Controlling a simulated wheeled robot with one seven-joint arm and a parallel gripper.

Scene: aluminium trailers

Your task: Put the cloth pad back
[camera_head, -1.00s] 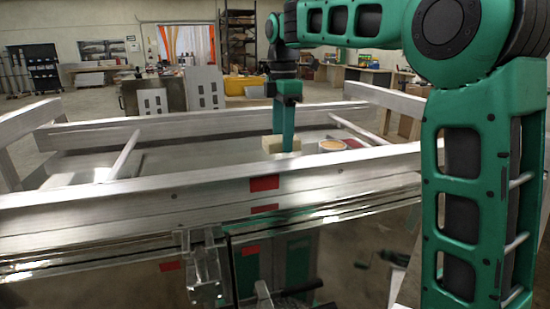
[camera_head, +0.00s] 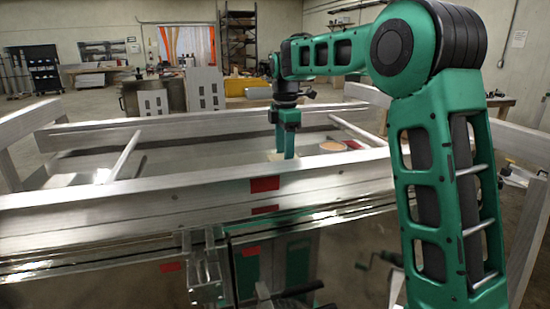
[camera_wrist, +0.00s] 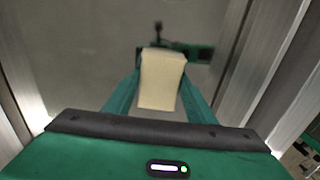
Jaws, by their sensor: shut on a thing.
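A pale cream block, which I take to be the cloth pad (camera_wrist: 162,80), sits between my two green fingers in the wrist view. My gripper (camera_head: 284,156) is shut on it and points down inside the aluminium trailer (camera_head: 130,200). In the head view only a small part of the pad shows beside the fingertips; the near rail and fingers hide the rest. I cannot tell whether its underside touches the trailer floor (camera_wrist: 90,50).
A round tub with an orange top (camera_head: 333,146) and a red item (camera_head: 353,144) stand right of my gripper. A slanted bar (camera_head: 125,156) crosses the left part of the trailer. A green and dark shape (camera_wrist: 190,50) lies beyond the pad; I cannot tell what it is.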

